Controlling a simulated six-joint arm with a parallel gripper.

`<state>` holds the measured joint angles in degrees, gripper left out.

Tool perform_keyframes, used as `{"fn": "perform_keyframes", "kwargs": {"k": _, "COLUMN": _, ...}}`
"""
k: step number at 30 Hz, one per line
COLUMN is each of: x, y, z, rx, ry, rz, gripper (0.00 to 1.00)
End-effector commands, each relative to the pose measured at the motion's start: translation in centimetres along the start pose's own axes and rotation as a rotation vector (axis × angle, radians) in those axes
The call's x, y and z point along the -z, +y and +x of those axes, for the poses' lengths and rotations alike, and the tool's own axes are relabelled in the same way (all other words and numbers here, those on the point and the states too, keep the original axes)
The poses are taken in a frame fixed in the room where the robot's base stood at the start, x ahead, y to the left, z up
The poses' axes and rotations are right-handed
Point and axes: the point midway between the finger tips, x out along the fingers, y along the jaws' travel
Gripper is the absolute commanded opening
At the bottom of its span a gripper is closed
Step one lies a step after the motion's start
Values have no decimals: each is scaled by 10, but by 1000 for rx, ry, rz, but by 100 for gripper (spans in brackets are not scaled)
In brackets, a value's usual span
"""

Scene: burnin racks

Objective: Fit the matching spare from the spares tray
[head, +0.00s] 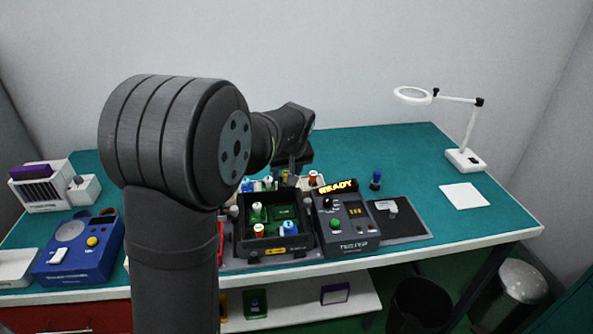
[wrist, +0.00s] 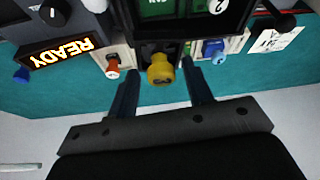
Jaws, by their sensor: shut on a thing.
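My gripper (wrist: 160,78) is shut on a yellow-capped part (wrist: 162,71) with a dark body, behind the open dark box. I cannot tell whether the part is lifted clear. In the head view my gripper (head: 291,172) hides this part. A red-capped part (wrist: 112,66) and a blue part (wrist: 213,48) sit in pale holders on either side of it. The dark box (head: 275,245) holds green boards and several capped parts, including a green-capped one (head: 257,208), a red-capped one (head: 259,230) and a blue one (head: 289,228).
The tester (head: 345,222) stands right of the box, its sign (head: 337,186) reading READY. A blue-capped part (head: 376,180) stands behind a dark mat (head: 410,228). A blue device (head: 78,250) is at left. A magnifier lamp (head: 465,158) and white sheet (head: 464,196) are at right. The back right is clear.

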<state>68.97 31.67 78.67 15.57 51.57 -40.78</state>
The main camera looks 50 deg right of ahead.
Motion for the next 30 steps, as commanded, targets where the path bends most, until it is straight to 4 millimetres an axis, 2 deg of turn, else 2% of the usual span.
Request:
{"fn": "perform_keyframes", "kwargs": {"k": 5, "x": 1, "y": -8, "z": 0, "rx": 41, "ry": 0, "rz": -102, "gripper": 24}}
{"fn": "perform_keyframes", "kwargs": {"k": 11, "x": -1, "y": -10, "z": 6, "rx": 52, "ry": -2, "rz": -127, "gripper": 24}}
{"fn": "perform_keyframes", "kwargs": {"k": 30, "x": -25, "y": -10, "z": 63, "rx": 51, "ry": -3, "rz": -125, "gripper": 24}}
